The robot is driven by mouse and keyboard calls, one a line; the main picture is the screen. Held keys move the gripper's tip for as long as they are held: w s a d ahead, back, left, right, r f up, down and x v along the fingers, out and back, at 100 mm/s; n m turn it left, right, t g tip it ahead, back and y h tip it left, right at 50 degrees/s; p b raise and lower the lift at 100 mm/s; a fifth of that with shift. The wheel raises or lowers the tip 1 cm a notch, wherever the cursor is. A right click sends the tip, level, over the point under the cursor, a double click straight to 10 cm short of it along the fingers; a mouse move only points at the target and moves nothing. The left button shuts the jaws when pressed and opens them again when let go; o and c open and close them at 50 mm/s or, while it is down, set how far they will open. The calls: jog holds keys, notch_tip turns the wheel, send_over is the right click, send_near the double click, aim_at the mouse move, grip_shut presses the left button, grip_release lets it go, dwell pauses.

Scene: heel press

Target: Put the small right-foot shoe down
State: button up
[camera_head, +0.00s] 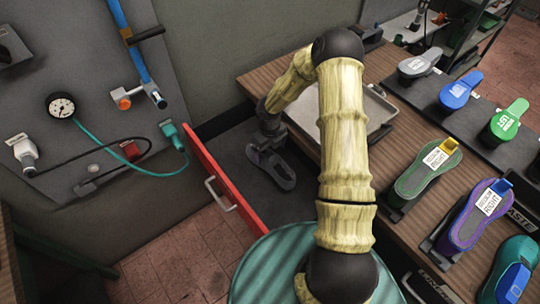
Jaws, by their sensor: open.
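A dark grey shoe (284,178) lies in the open drawer (225,150), its far end under my gripper. No size or foot label can be read on it. My gripper (268,143) is at the far end of this shoe, pointing down with its jaws open. The fingertips are small and dark, and I cannot tell whether they touch the shoe. A green shoe (423,180) and a purple shoe (474,218) stand on the bench with white tags reading RIGHT. A teal shoe (512,268) is partly cut off at the right edge.
The drawer has a red front (222,178) with a metal handle. A metal tray (374,116) lies on the wooden bench (398,238), partly behind my arm. Grey, blue and green lasts (460,91) stand at the back right. A wall panel with gauge and hoses is at left.

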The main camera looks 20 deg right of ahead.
aim_at(270, 154)
notch_tip(270, 154, up, 7)
jog(key=shift+f, duration=0.1)
dwell(0.7)
